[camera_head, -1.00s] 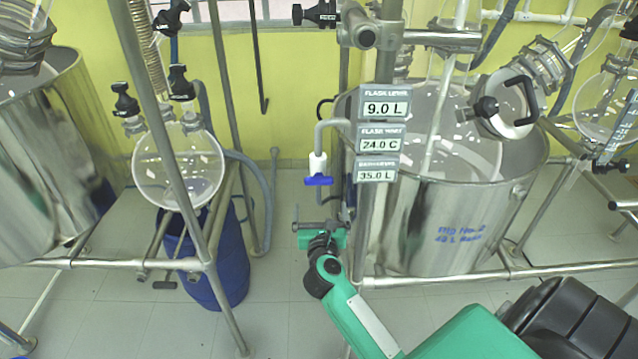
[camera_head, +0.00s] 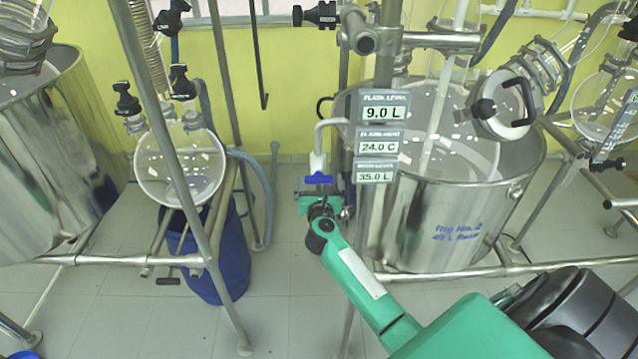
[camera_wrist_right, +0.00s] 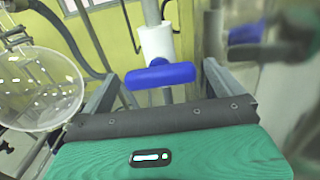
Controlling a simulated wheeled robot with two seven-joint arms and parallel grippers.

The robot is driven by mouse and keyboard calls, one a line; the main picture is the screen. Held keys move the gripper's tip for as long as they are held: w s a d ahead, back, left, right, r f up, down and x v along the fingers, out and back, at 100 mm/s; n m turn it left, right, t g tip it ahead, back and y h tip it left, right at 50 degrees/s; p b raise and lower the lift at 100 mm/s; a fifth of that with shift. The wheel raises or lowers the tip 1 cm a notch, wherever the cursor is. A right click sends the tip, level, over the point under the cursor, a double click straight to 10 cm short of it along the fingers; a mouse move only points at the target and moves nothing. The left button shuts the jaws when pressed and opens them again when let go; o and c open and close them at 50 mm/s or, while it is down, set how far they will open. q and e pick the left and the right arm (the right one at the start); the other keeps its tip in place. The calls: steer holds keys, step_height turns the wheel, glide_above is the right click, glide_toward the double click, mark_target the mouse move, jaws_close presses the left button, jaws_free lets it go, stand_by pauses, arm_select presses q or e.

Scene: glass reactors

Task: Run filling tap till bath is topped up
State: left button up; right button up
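The filling tap is a white valve body with a blue handle (camera_head: 318,179) on a grey bent pipe; the handle lies crosswise. It also shows in the right wrist view (camera_wrist_right: 160,75). The steel bath (camera_head: 450,220) stands to its right, and the lowest display, the bath level (camera_head: 375,177), reads 35.0 L. My right gripper (camera_head: 321,196) is just below the tap. In the right wrist view its two fingers (camera_wrist_right: 162,88) are apart, one on each side of the handle, with no clear contact. My left gripper is out of view.
Displays above read flask level 9.0 L (camera_head: 384,107) and 24.0 C (camera_head: 378,142). Steel frame posts and a rail (camera_head: 480,272) run close to the arm. A round flask (camera_head: 180,168) and blue drum (camera_head: 222,255) stand left. Floor is clear between the rigs.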

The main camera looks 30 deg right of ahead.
steer(key=c, duration=0.9)
steer(key=shift+r+n+p, duration=0.15)
steer(key=shift+n+p, duration=2.25)
steer(key=shift+n, duration=0.5)
steer(key=shift+f, duration=0.2)
steer(key=o, duration=1)
steer(key=shift+s+a, duration=0.1)
steer(key=b+v, duration=0.3)
steer(key=v, duration=1)
steer(key=shift+s+a, duration=0.2)
